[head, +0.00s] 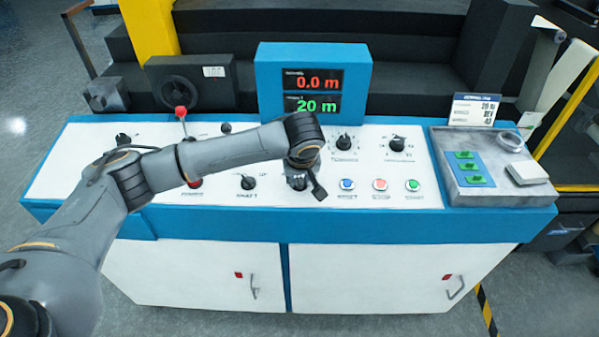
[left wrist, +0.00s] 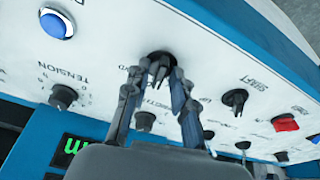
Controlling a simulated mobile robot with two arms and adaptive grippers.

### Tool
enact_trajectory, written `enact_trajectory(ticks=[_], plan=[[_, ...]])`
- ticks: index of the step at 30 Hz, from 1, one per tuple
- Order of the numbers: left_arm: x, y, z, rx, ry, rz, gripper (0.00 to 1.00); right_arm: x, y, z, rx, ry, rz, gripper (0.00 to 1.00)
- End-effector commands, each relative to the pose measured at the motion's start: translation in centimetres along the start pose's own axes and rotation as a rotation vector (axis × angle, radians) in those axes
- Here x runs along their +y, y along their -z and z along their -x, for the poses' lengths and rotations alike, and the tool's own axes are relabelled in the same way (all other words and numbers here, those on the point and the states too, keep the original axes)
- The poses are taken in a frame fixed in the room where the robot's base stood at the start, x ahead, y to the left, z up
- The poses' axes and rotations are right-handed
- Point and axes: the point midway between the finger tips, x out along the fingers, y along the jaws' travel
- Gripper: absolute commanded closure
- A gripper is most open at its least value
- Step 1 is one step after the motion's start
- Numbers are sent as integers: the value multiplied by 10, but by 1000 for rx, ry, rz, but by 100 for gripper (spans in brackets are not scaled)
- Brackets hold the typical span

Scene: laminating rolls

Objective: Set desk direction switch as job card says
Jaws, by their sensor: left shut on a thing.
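My left gripper (head: 300,182) reaches down onto the desk's front row of controls, between a black knob and the blue button. In the left wrist view its two fingers (left wrist: 156,80) are shut on a black knob, the direction switch (left wrist: 160,62), with a partly hidden label like "DIRECTION" beside it. The fingers cover much of the knob, so I cannot tell which way it is set. My right gripper is not in view.
The display (head: 313,78) reads 0.0 m and 20 m. The blue button (head: 347,184), red button (head: 380,185) and green button (head: 413,185) lie right of the gripper. A grey tray (head: 450,188) holds green pieces.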

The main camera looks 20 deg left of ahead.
Motion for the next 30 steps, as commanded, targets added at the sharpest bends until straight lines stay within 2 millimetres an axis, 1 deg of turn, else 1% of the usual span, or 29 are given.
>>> enact_trajectory(ticks=[1,3,9,15,22,30], plan=[[0,0,5,-6,9,36,100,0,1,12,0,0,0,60],[1,0,5,-7,23,95,100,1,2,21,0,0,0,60],[1,0,5,-7,61,265,100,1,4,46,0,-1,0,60],[2,0,4,-5,96,418,100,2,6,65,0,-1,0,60],[2,1,2,-3,123,544,100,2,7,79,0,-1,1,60],[2,1,0,-1,139,614,100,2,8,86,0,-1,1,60]])
